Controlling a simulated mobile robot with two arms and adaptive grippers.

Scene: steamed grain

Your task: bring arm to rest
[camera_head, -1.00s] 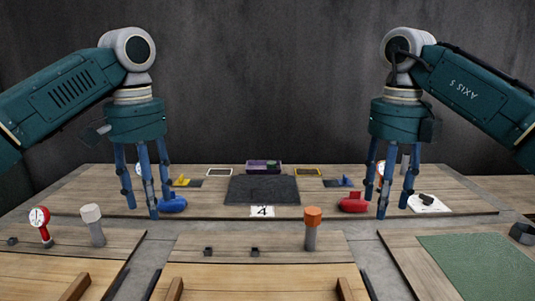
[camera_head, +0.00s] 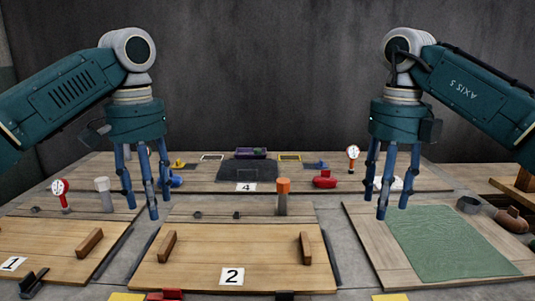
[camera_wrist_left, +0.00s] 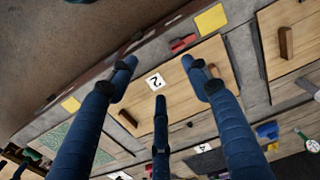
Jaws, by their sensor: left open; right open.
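My left gripper (camera_head: 143,195) hangs fingers-down at the left of the head view, open and empty, above the benches. In the left wrist view its blue fingers (camera_wrist_left: 160,85) are spread with nothing between them, and the wooden board marked 2 (camera_wrist_left: 190,100) lies beyond them. My right gripper (camera_head: 390,195) hangs fingers-down at the right of the head view, open and empty, in front of the green mat's far left corner. Both arms are raised and bent in a near mirror pose.
Boards marked 1 (camera_head: 40,250) and 2 (camera_head: 195,250) lie in front, with wooden handles. A green mat (camera_head: 450,240) lies at right. An orange-topped post (camera_head: 283,197), a grey-topped post (camera_head: 104,195), a red gauge (camera_head: 62,195) and a red object (camera_head: 325,180) stand or lie behind.

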